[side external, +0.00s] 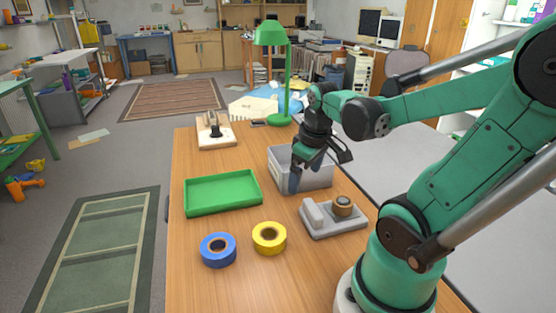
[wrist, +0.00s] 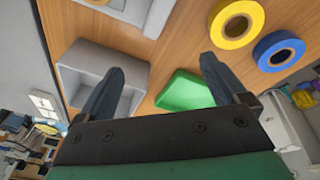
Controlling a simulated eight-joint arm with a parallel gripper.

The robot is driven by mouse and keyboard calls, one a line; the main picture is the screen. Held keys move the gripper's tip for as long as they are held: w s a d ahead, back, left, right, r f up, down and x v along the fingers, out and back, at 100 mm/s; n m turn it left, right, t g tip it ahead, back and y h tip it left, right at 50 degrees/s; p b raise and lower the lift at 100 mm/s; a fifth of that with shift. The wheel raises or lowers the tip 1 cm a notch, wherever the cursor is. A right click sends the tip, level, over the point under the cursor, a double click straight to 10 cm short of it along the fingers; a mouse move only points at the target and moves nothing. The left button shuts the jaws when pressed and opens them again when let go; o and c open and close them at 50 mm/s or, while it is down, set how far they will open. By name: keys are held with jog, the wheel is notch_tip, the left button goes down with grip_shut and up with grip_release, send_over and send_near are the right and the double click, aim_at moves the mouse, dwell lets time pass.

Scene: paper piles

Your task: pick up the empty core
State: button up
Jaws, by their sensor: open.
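The empty core (side external: 343,205) is a small brown ring. It sits on the grey tape dispenser (side external: 318,228) at the right of the table. In the wrist view only part of the dispenser (wrist: 130,8) shows at the top edge, and I cannot make out the core clearly there. My gripper (side external: 318,168) is over the grey bin, behind and above the dispenser, apart from the core. Its two fingers stand wide apart with nothing between them, as the wrist view (wrist: 161,68) also shows.
A grey bin (side external: 320,182) stands under my gripper. A green tray (side external: 222,207) lies to the left. A blue tape roll (side external: 207,258) and a yellow tape roll (side external: 258,248) lie in front. A green lamp (side external: 288,90) and a wooden-based device (side external: 216,143) stand farther back.

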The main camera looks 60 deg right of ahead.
jog(key=m+g+y, duration=0.1)
jog(key=g+y, duration=0.1)
send_over(343, 200)
jog(key=shift+w+f, duration=0.1)
jog(key=shift+f, duration=3.55)
jog(key=c, duration=1.3)
jog(key=shift+c, duration=0.2)
jog(key=shift+r, duration=0.15)
